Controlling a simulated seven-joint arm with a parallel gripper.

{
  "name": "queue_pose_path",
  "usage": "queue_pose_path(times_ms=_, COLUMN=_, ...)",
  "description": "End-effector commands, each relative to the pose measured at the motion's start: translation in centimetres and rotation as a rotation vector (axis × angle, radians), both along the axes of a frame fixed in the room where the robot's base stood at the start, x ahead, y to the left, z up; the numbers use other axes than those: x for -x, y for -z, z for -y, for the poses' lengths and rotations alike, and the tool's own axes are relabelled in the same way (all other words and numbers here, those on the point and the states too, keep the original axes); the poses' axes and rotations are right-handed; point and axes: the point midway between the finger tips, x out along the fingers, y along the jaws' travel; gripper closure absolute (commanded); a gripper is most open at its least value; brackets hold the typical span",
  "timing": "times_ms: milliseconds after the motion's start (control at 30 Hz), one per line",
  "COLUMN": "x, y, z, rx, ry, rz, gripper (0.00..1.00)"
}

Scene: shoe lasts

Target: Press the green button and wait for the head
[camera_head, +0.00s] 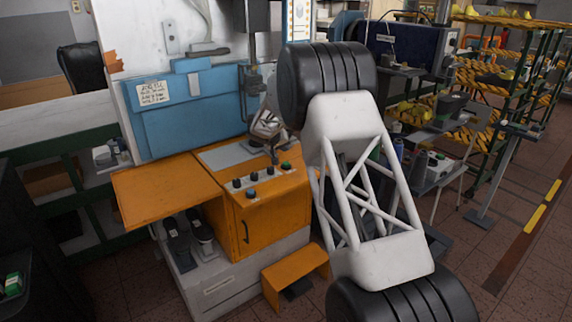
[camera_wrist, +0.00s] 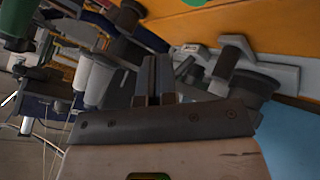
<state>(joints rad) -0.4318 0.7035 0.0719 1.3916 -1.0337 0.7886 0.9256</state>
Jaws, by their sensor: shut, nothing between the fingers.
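A small green button (camera_head: 286,166) is near the panel's right end. My gripper (camera_head: 275,158) points down over the back of the panel, just left of and behind the green button; contact cannot be told. In the wrist view my gripper's two dark fingers (camera_wrist: 156,62) are close together and hold nothing. A green round shape (camera_wrist: 194,2), possibly the button, is cut off at the top edge of that view, against orange. The machine head's working part is partly hidden by my arm.
A blue cover (camera_head: 190,115) stands behind an orange side shelf (camera_head: 165,190) left of the panel. Dark shoe-like forms (camera_head: 178,245) sit below the shelf. An orange step (camera_head: 296,275) stands on the floor in front. A cluttered bench (camera_head: 435,165) is to the right.

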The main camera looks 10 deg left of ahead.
Motion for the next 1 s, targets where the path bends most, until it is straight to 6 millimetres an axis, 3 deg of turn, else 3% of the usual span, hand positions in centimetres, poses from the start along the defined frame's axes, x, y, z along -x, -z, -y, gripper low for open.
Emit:
queue_pose_path(times_ms=233, x=0.0, y=-1.1, z=0.0, rx=0.0, ry=0.001, rz=-0.001, gripper=1.0)
queue_pose_path(times_ms=800, x=0.0, y=-1.2, z=0.0, rx=0.0, ry=0.001, rz=-0.001, gripper=1.0)
queue_pose_path(times_ms=1000, x=0.6, y=-2.2, z=0.9, rx=-0.003, ry=0.007, rz=-0.006, gripper=1.0)
